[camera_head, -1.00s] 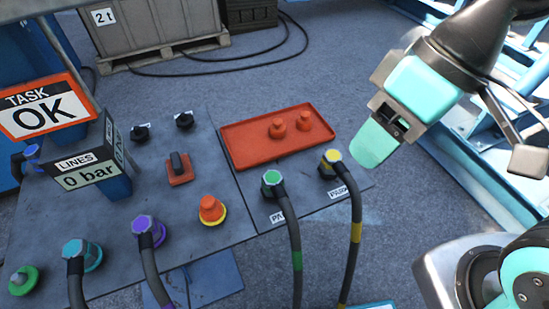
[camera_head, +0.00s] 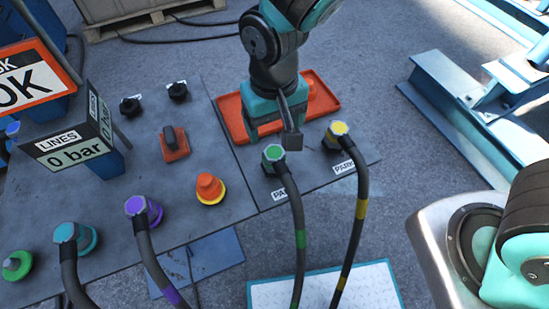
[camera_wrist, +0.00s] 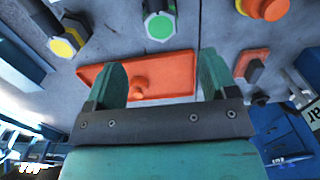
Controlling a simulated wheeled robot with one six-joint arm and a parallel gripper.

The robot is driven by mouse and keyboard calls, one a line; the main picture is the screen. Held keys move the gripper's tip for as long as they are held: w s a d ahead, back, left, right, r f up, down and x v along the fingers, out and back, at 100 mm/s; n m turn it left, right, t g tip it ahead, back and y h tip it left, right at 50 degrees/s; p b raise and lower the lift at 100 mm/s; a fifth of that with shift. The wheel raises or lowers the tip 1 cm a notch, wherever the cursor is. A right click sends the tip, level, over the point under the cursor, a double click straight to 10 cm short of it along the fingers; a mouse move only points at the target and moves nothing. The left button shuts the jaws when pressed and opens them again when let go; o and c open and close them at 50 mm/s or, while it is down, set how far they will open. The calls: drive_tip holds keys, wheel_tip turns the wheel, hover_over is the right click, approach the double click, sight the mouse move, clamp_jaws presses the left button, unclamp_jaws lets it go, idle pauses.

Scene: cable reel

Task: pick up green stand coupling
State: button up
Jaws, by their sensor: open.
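The green stand coupling (camera_head: 273,155) stands on the grey panel near its front edge, at the right part. A dark hose with a green band runs from it toward the front. It also shows at the top of the wrist view (camera_wrist: 159,27). My gripper (camera_head: 268,131) is above the orange-red tray, just behind the green coupling in the head view. In the wrist view its two fingers (camera_wrist: 161,82) are apart with nothing held between them. The coupling lies beyond the fingertips, not touching them as far as I can see.
The yellow coupling (camera_head: 338,133) stands close right of the green one, with its own hose. An orange knob (camera_head: 210,188), purple coupling (camera_head: 142,208) and teal coupling (camera_head: 75,236) stand left.

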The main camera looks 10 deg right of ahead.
sight(275, 153)
wheel_tip(275, 153, down, 7)
drive_tip(key=shift+r+b, duration=0.2)
drive_tip(key=shift+b, duration=0.3)
drive_tip(key=f+b, duration=0.1)
drive_tip(key=f, duration=0.4)
drive_tip(key=shift+s+f, duration=0.1)
drive_tip(key=shift+s, duration=0.1)
drive_tip(key=c, duration=1.1)
